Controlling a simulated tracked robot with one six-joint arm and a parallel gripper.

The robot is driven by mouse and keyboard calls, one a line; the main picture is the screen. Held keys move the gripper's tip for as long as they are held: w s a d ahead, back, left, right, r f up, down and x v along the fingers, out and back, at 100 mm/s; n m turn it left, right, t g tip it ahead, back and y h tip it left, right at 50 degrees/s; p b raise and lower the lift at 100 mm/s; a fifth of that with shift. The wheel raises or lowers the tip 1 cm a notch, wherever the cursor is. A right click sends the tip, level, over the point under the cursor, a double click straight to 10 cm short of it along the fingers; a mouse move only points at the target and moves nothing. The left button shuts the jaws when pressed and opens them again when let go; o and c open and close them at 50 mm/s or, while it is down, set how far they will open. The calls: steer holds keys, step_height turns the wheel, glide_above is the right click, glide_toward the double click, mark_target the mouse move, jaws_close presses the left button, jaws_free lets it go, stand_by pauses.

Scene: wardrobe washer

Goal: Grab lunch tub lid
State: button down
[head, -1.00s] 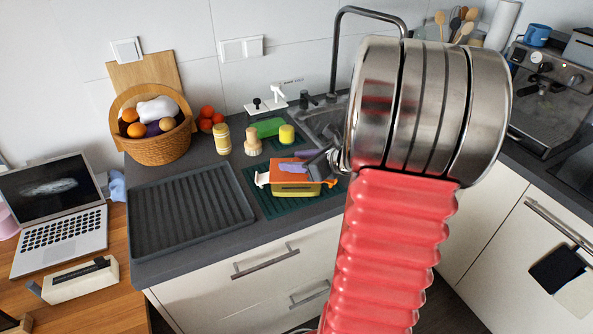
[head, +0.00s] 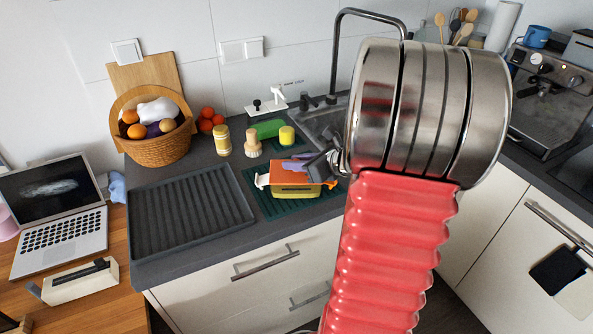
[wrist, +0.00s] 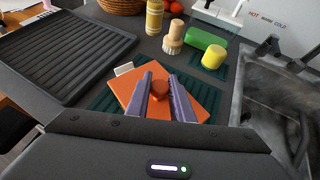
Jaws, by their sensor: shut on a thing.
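The orange lunch tub lid (head: 280,177) lies over the yellow tub (head: 295,192), which stands on a dark green mat. My gripper (wrist: 159,88) has two purple fingers, one on each side of the red-orange knob (wrist: 159,86) on the lid (wrist: 122,88). It is shut on this knob. In the wrist view the lid hides the tub. I cannot tell whether the lid is still in full contact with the tub.
A black drying tray (head: 190,212) lies to the left. The sink (wrist: 270,100) is to the right.

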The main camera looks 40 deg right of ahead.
steer(key=shift+r, duration=0.1)
step_height(320, 180, up, 10)
steer(key=shift+f, duration=0.1)
stand_by(0.4)
stand_by(0.4)
